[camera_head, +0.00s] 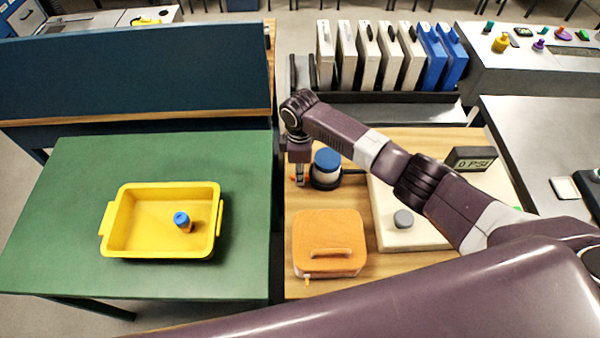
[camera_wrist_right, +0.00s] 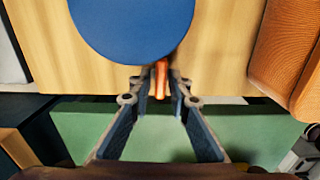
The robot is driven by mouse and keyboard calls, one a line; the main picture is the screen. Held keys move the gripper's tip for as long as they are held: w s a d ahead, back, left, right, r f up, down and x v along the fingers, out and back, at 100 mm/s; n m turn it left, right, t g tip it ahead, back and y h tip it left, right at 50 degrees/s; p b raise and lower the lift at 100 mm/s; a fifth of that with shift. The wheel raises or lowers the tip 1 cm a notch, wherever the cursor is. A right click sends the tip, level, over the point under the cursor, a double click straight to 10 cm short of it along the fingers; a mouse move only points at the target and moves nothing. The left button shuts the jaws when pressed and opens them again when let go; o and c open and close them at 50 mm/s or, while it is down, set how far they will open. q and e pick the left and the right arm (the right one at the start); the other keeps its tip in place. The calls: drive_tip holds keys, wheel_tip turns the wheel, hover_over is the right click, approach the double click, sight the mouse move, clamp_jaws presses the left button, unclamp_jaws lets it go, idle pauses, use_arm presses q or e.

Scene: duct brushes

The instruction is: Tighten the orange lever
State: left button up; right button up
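The orange lever (camera_wrist_right: 161,80) shows in the right wrist view as a short, narrow bar beside a round blue cap (camera_wrist_right: 132,25). My right gripper (camera_wrist_right: 163,90) has one finger on each side of the lever, close to it. I cannot tell whether the pads press on it. In the head view my right gripper (camera_head: 299,178) points down just left of the white canister with the blue cap (camera_head: 327,160). The lever is mostly hidden there by the gripper. My left gripper is not in view.
An orange box with a handle (camera_head: 328,228) stands in front of the canister. A pale panel (camera_head: 408,238) with a grey knob and a PSI display (camera_head: 473,160) is at right. A yellow tray (camera_head: 117,240) holding a blue-capped item sits on the green table (camera_head: 60,190).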

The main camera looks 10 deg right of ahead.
wheel_tip(320, 180, up, 12)
idle(0.6)
idle(0.4)
